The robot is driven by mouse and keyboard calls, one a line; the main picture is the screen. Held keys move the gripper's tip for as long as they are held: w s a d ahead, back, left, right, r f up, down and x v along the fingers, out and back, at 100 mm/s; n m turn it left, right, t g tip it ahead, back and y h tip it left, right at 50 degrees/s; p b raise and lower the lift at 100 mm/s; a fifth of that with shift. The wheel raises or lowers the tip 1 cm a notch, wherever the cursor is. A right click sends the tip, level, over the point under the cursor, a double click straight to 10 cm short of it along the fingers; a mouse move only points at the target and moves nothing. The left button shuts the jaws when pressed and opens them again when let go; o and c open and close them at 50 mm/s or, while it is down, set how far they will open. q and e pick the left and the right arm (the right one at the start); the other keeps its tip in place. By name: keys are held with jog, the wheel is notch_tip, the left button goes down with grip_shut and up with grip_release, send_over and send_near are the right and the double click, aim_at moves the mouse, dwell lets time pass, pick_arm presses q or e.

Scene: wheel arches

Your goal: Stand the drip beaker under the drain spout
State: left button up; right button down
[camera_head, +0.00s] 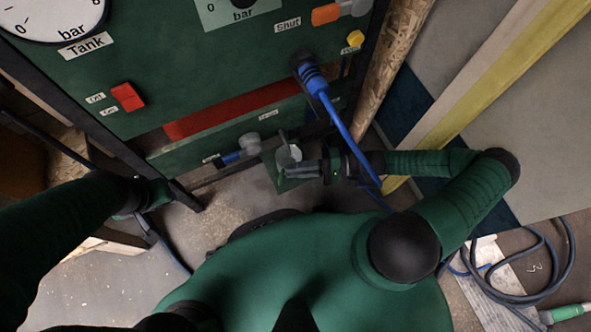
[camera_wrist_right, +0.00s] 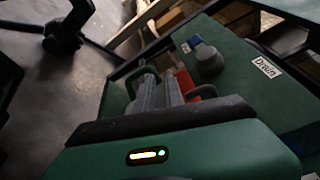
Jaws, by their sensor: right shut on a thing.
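My right gripper (camera_head: 292,170) is low in front of the green panel and shut on the beaker (camera_head: 289,154), a small pale grey vessel partly hidden by the fingers. In the right wrist view the grey fingers (camera_wrist_right: 157,93) hide most of it. The drain spout (camera_head: 247,143), grey with a blue part, sticks out of the panel's lower edge, left of the held beaker and apart from it. In the right wrist view the grey spout part (camera_wrist_right: 208,62) shows beside the "Drain" label (camera_wrist_right: 263,67). My left gripper (camera_head: 150,197) is by the panel's left post; its jaws are unclear.
A small green plate (camera_head: 287,182) is just below my right gripper. A blue hose (camera_head: 338,122) hangs from the panel close to my right wrist. The dark frame post (camera_head: 125,150) stands at left. A coiled hose (camera_head: 530,285) lies on the floor at right.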

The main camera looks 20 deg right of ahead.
jog(key=shift+f, duration=0.4)
pick_arm(q)
jog(key=shift+f, duration=0.35)
pick_arm(e)
jog(key=c, duration=1.4)
grip_release()
pick_arm(q)
jog(key=shift+p, duration=0.3)
